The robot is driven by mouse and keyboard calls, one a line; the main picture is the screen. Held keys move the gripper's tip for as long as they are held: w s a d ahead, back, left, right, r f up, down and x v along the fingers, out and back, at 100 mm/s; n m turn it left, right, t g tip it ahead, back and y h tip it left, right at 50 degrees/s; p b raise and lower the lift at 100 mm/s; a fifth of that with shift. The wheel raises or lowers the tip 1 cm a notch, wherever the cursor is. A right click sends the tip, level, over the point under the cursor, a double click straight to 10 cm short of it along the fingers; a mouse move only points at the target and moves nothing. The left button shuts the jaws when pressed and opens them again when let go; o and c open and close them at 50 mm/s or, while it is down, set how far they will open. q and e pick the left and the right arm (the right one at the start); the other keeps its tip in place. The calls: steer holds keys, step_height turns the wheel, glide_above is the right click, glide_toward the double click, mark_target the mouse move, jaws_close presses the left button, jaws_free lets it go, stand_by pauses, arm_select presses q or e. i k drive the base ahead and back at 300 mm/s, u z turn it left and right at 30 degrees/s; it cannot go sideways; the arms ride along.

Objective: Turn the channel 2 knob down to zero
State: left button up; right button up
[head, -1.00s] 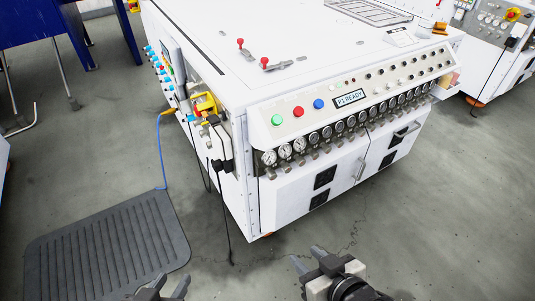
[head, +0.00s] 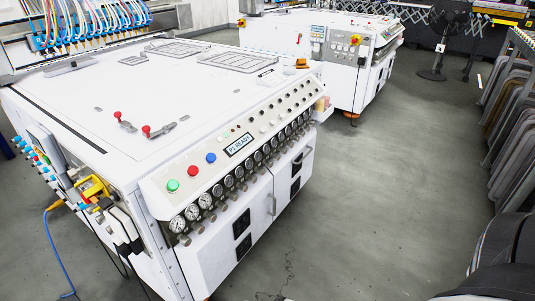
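The white machine's sloped front panel (head: 150,197) carries a long row of round gauges with small grey knobs below them. The nearest gauges are the first (head: 177,224), the second (head: 192,212) and the third (head: 205,201), counted from the near left end. The knobs beneath are small, and I cannot read any channel label or knob position, so I cannot tell which is channel 2. A display (head: 239,144) reads "P1 READY". Green (head: 172,185), red (head: 192,171) and blue (head: 211,158) buttons sit left of it. Neither of my grippers is in view.
Two red-tipped toggle clamps (head: 147,130) are on the machine top. A yellow-handled part (head: 91,187) and cables hang at its left corner. A second white machine (head: 318,50) stands behind. A rack of dark mats (head: 510,110) lines the right. Grey floor (head: 400,160) between is clear.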

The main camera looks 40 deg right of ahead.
mark_target(199, 228)
steer(key=z, duration=1.6)
steer(key=k, duration=0.65)
steer(key=u, duration=1.5)
steer(key=i, duration=1.05)
